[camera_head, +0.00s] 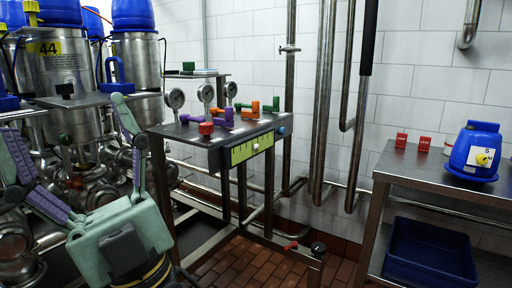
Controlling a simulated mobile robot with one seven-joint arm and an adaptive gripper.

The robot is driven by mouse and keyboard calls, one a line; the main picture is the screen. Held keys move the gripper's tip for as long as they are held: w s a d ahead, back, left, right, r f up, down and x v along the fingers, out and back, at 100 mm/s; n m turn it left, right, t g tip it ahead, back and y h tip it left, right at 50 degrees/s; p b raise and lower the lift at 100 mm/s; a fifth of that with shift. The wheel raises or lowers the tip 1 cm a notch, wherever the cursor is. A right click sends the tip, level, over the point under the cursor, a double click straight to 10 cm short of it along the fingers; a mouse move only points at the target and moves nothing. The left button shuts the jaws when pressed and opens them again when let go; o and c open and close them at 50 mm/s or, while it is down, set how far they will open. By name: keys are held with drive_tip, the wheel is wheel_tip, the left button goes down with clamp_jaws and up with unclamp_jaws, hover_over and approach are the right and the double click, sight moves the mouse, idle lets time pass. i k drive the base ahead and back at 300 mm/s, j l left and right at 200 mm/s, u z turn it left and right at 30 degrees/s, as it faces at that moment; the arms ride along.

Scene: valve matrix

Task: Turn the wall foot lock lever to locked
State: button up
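Low by the foot of the valve table, in front of the wall, a small red lever (290,246) sits on a horizontal bar near the floor. A black round knob (318,248) is just right of it, on an upright post. I cannot tell for sure which of the two is the wall foot lock lever, nor its locked or unlocked position. My gripper (64,120), teal with purple pads, is at the lower left. Its two fingers are wide apart with nothing visibly held. It is well left of the red lever and touches neither part.
The valve table (215,140) with gauges and coloured handles stands centre. Steel tanks (60,65) with blue lids crowd the left. A steel bench (430,168) at right holds a blue container (475,150), with a blue bin (430,250) below. Tiled floor shows between table and bench.

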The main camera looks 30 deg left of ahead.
sight(293, 244)
drive_tip(key=i+l, duration=0.3)
drive_tip(key=i+l+u, duration=0.25)
drive_tip(key=l+u, duration=0.2)
drive_tip(key=i+l+u, duration=0.25)
drive_tip(key=l, duration=0.15)
drive_tip(key=j+u, duration=0.1)
drive_tip(key=u, duration=0.85)
drive_tip(key=i, duration=0.4)
